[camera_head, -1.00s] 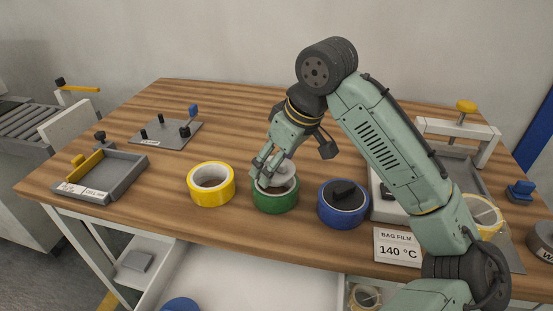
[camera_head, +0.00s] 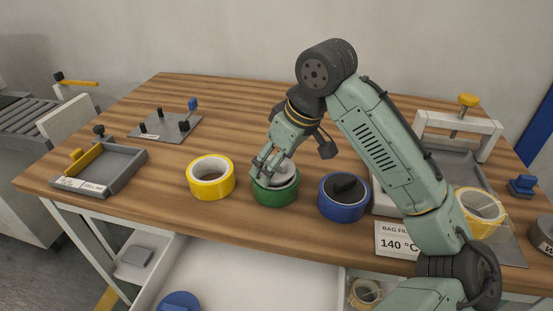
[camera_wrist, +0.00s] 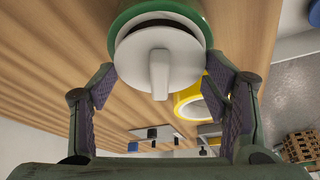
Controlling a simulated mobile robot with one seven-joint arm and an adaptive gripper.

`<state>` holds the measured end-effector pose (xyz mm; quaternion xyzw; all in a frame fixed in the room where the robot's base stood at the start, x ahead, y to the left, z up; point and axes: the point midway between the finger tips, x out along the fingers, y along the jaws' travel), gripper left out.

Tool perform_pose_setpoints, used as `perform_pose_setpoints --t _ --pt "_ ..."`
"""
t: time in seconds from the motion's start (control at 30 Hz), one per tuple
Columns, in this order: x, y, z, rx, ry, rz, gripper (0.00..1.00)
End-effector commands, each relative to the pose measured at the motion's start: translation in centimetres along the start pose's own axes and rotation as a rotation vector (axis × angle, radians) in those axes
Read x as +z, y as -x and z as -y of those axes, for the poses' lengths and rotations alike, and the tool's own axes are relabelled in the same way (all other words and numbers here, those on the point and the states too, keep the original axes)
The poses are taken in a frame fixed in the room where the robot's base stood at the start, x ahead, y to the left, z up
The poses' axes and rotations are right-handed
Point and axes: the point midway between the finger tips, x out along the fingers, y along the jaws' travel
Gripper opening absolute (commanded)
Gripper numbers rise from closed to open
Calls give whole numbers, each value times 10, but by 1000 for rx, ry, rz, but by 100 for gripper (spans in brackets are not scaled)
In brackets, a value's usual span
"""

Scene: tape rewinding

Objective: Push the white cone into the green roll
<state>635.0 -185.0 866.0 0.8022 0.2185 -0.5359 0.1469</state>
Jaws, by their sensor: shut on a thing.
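The green roll (camera_head: 275,198) stands on the wooden table between the yellow and blue rolls. The white cone (camera_wrist: 180,60) shows as a pale disc with a raised knob in front of the green roll (camera_wrist: 124,19) in the wrist view. In the head view the cone (camera_head: 283,170) is at the roll's opening, partly hidden by my fingers. My gripper (camera_head: 264,172) is over the left side of that opening. How deep the cone sits is hard to tell.
A yellow roll (camera_head: 211,190) stands left of the green one, and a blue roll (camera_head: 343,208) with a black knob stands close on its right. A grey tray (camera_head: 122,171) and a plate with posts (camera_head: 163,129) lie farther left. The back of the table is clear.

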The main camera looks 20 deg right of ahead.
Motion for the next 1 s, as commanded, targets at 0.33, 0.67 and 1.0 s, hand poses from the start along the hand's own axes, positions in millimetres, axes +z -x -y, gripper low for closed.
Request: perform_pose_setpoints --t 0.33,0.67,1.0 --pt "1 -2 0 -1 0 0 48" --pt "3 -7 0 -1 1 0 48" --pt "3 -7 0 0 0 0 82"
